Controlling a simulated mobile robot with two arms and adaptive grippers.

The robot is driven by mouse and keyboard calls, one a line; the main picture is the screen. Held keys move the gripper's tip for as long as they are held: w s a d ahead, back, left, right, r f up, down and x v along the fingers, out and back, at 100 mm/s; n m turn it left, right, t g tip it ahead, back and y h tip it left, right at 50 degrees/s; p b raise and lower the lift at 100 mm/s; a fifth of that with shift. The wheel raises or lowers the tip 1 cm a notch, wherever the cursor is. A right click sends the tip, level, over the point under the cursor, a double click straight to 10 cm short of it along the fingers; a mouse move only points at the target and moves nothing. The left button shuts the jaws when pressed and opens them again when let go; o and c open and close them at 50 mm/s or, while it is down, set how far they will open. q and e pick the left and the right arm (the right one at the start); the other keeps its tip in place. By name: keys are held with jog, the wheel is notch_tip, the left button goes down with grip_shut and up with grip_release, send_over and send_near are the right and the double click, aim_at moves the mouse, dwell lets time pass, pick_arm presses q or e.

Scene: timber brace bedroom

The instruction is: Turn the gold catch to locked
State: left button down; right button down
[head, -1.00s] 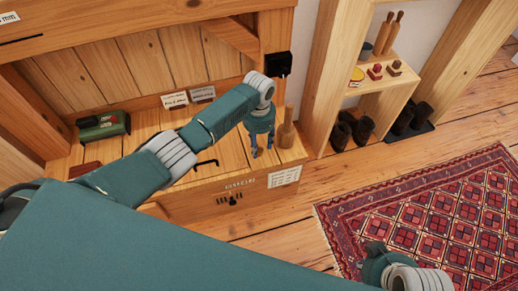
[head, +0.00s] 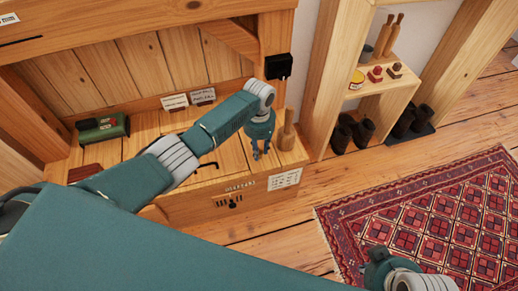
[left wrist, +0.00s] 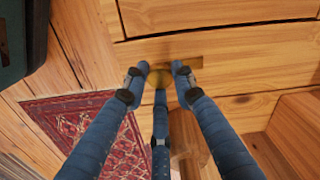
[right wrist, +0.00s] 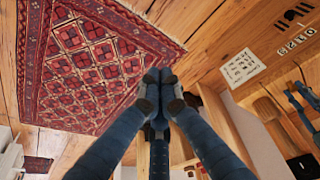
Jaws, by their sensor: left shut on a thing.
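The gold catch (left wrist: 160,78) is a small round gold piece on the wood, in the left wrist view. My left gripper (left wrist: 158,70) has its blue fingers closed around the catch. In the head view my left gripper (head: 260,153) points down at the wooden bench, and the catch is hidden there. Which way the catch is turned cannot be told. My right gripper (right wrist: 160,76) is empty with its fingertips together. In the head view it hangs at the lower right (head: 377,268), above the floor and rug.
A wooden mallet-like tool (head: 289,130) stands close beside my left gripper. A shelf (head: 385,101) with boots below stands right. The patterned rug (head: 430,215) lies on open floor.

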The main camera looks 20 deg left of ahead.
pick_arm(q)
jog(key=shift+r+n+p, duration=0.1)
jog(key=shift+n+p, duration=0.3)
jog(key=n+p, duration=0.2)
jog(key=n, duration=0.1)
jog(key=shift+d+p, duration=0.1)
jog(key=shift+p, duration=0.25)
jog(key=n+p, duration=0.2)
jog(key=n, duration=0.4)
jog(key=n+p, duration=0.1)
jog(key=n, duration=0.3)
jog(key=shift+n, duration=1.9)
pick_arm(e)
jog(key=s+f+g, duration=0.1)
jog(key=s+f, duration=0.2)
jog(key=f, duration=1.8)
jog(key=shift+f, duration=0.2)
pick_arm(q)
jog(key=c, duration=1.4)
grip_release()
pick_arm(e)
jog(key=shift+a, duration=0.1)
